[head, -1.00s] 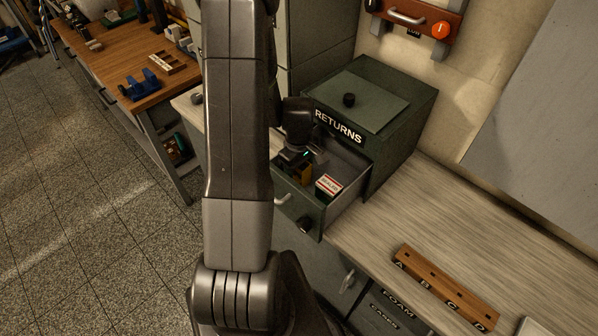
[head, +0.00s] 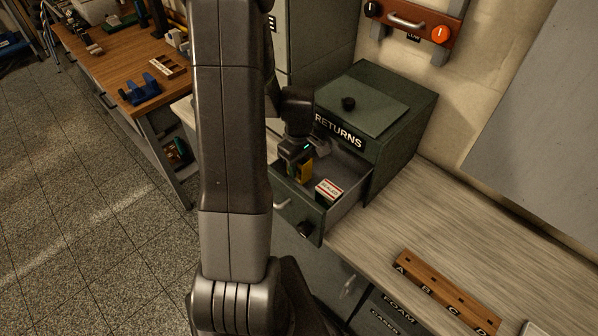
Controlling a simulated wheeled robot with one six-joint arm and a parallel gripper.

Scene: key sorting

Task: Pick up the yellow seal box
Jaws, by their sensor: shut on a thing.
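The yellow seal box (head: 304,171) is in the open drawer of the dark green RETURNS cabinet (head: 399,140), at the drawer's left side. My gripper (head: 301,162) points down over the drawer and is shut on the yellow box. The gripper's body covers the upper part of the box. I cannot tell whether the box is clear of the drawer floor.
A white and red box (head: 328,191) lies in the drawer just right of the yellow box. The drawer front (head: 296,212) stands close in front. A wooden block lettered A to D (head: 446,290) lies on the grey bench (head: 440,225), which is otherwise largely clear.

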